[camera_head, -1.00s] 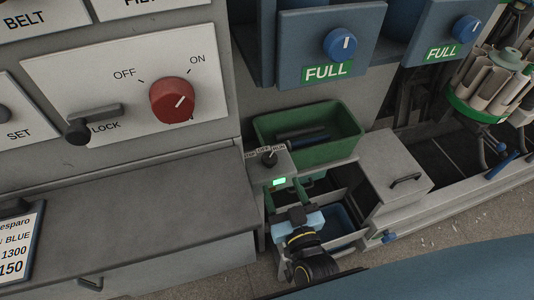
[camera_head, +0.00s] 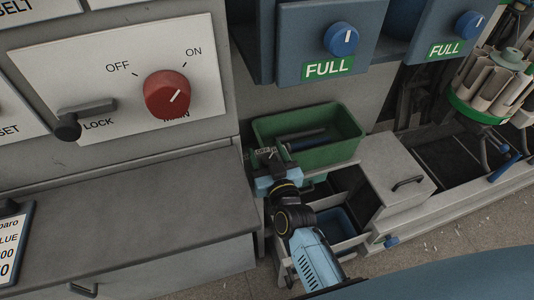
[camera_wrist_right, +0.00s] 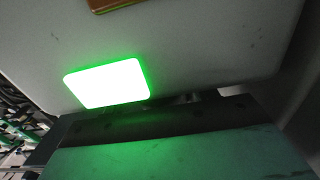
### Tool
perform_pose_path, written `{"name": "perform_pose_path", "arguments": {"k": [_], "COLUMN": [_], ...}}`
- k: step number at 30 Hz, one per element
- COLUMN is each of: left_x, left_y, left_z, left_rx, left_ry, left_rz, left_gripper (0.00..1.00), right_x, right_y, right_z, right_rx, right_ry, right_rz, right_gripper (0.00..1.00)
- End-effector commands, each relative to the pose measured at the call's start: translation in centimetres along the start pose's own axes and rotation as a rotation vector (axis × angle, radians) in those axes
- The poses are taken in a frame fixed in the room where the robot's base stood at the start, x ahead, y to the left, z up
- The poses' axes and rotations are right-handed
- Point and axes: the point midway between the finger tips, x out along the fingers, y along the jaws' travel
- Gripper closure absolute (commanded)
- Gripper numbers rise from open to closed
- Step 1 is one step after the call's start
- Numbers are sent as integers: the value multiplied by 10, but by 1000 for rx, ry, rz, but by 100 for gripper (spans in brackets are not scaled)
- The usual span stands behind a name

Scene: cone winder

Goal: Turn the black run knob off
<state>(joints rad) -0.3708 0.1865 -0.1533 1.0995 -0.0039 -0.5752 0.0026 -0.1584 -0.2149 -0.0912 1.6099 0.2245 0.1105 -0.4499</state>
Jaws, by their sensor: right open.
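The black run knob (camera_head: 272,154) is on a small grey control box with a label strip (camera_head: 262,152), in front of the green bin. It is small and largely covered by my right gripper, so its pointer cannot be read. My right gripper (camera_head: 268,167) is open and right at the box front, close to the knob; contact cannot be told. In the right wrist view a glowing green display (camera_wrist_right: 105,83) on the box's grey face (camera_wrist_right: 200,50) fills the near view, and the knob cannot be made out. My left gripper is not in view.
A green bin (camera_head: 350,148) stands behind the box, and a grey drawer unit (camera_head: 400,165) to its right. A large red knob (camera_head: 167,94) points toward ON on the left panel. Blue FULL units (camera_head: 315,40) hang above.

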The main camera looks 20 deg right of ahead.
Motion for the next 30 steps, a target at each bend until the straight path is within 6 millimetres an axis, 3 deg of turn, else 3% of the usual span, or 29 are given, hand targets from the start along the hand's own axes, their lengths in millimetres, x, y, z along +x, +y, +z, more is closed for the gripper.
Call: {"name": "perform_pose_path", "arguments": {"k": [1, 11, 20, 30], "left_x": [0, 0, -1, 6], "left_y": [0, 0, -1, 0], "left_z": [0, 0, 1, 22], "left_rx": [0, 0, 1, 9], "left_ry": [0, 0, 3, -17], "left_rz": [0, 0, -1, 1], "left_gripper": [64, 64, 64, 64], "right_x": [0, 0, 0, -1], "right_y": [0, 0, 0, -2], "right_z": [0, 0, 0, 0], "right_rx": [0, 0, -3, -12], "right_ry": [0, 0, 1, 1], "right_rz": [0, 0, -37, -240], "right_gripper": [42, 85, 85, 85]}}
